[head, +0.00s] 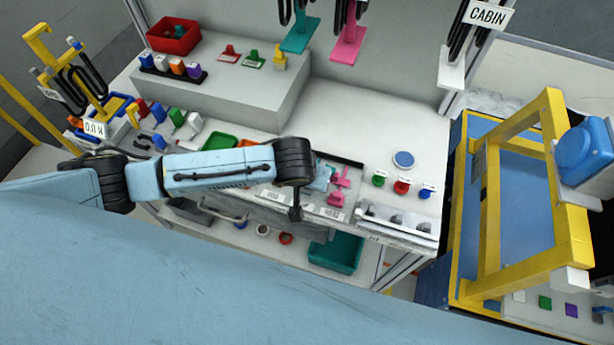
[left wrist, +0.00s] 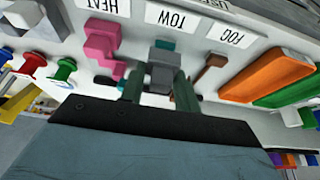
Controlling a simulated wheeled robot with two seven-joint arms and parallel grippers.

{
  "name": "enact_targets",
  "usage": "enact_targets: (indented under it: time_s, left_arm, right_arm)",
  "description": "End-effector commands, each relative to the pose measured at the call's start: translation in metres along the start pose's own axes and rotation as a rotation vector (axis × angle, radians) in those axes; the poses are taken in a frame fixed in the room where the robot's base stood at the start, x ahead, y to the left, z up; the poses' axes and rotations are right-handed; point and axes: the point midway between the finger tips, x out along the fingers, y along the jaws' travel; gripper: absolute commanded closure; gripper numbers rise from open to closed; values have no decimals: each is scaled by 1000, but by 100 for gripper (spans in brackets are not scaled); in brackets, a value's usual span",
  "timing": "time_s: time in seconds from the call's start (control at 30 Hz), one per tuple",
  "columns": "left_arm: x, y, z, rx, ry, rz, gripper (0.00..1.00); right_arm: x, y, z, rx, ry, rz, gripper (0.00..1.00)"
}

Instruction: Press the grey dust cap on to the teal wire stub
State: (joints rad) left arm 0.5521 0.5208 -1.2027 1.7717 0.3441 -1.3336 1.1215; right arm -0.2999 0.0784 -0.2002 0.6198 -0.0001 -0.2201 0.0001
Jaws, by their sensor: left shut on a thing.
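In the left wrist view, my left gripper (left wrist: 159,85) is shut on the grey dust cap (left wrist: 163,70), which sits between its two fingers. A bit of the teal wire stub (left wrist: 165,44) shows just beyond the cap, in line with it, near the TOW label (left wrist: 178,18). I cannot tell whether the cap touches the stub or is partly over it. In the head view, my left gripper (head: 296,212) points down at the front of the bench; the cap cannot be made out there. My right gripper is not in view.
A pink stepped piece (left wrist: 101,42) stands to the left by the HEAT label (left wrist: 104,5). A brown piece (left wrist: 209,68) stands to the right by the FOG label (left wrist: 236,39). An orange tray (left wrist: 265,76) lies farther right. Green, red and blue knobs stand right of the arm in the head view.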

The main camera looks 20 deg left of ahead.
Motion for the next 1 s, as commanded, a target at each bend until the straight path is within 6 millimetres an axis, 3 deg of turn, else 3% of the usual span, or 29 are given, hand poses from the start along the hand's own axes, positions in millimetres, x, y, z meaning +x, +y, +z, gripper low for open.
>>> enact_targets:
  time_s: [1.0]
  left_arm:
    - [0,0,0,0,0,0,96]
  right_arm:
    - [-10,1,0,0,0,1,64]
